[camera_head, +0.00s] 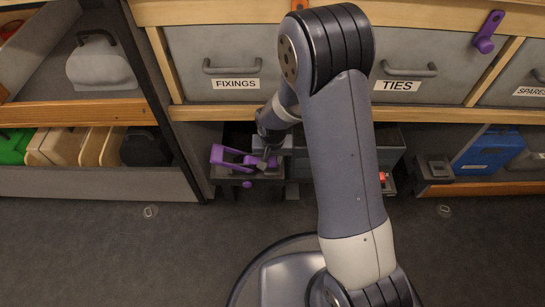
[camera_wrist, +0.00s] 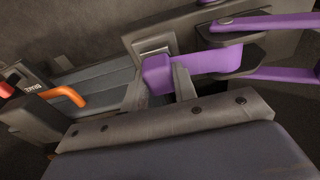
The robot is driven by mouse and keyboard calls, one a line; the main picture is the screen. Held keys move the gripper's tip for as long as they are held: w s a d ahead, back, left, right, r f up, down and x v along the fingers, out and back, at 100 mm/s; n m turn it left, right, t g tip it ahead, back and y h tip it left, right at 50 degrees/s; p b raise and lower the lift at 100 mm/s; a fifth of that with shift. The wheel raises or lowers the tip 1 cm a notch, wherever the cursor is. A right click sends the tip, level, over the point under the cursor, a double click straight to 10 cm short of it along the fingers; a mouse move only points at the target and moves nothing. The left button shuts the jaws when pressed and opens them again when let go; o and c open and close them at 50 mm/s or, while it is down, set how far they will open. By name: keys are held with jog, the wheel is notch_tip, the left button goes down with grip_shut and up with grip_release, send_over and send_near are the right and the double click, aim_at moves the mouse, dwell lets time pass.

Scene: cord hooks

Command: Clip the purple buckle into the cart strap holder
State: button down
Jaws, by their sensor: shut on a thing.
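My gripper (camera_head: 266,162) is low in front of the dark cart under the shelf. In the wrist view its two fingers (camera_wrist: 160,90) are closed on a squarish purple buckle (camera_wrist: 157,74). A purple strap runs from the buckle to the right, where two purple bars (camera_wrist: 262,22) spread apart. In the head view the purple parts (camera_head: 228,156) lie just left of my gripper. A dark bracket with a pale metal plate (camera_wrist: 152,46), seemingly the strap holder, is close behind the buckle. I cannot tell whether the buckle touches it; the fingers hide part of it.
The cart (camera_head: 390,146) holds grey and orange items. A similar dark bracket (camera_head: 434,168) is at its right side. Drawers labelled FIXINGS (camera_head: 236,67) and TIES (camera_head: 402,68) hang above. A shelf post (camera_head: 165,100) stands to the left. The front floor is clear.

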aim_at(273, 161)
jog(key=shift+f+b, duration=0.55)
jog(key=shift+f, duration=0.05)
dwell(0.4)
jog(key=c, duration=1.1)
grip_release()
jog(key=shift+o, duration=0.2)
jog(key=shift+r, duration=0.1)
jog(key=r+p, duration=0.1)
jog(key=r, duration=0.2)
jog(key=s+r+p, duration=0.1)
jog(key=r+p, duration=0.1)
jog(key=r, duration=0.2)
jog(key=r+p, duration=0.1)
jog(key=r, duration=0.2)
jog(key=shift+s+r+p, duration=0.15)
jog(key=shift+r+p, duration=0.15)
jog(key=shift+p, duration=0.05)
jog(key=f+b, duration=0.1)
jog(key=f, duration=0.2)
jog(key=w+f+b, duration=0.1)
jog(key=f+b, duration=0.1)
jog(key=f, duration=0.2)
jog(key=f+b, duration=0.1)
jog(key=f, duration=0.2)
jog(key=shift+w+f+b, duration=0.15)
jog(key=shift+f+b, duration=0.2)
jog(key=shift+f, duration=0.05)
jog(key=shift+r, duration=0.15)
jog(key=shift+r, duration=0.1)
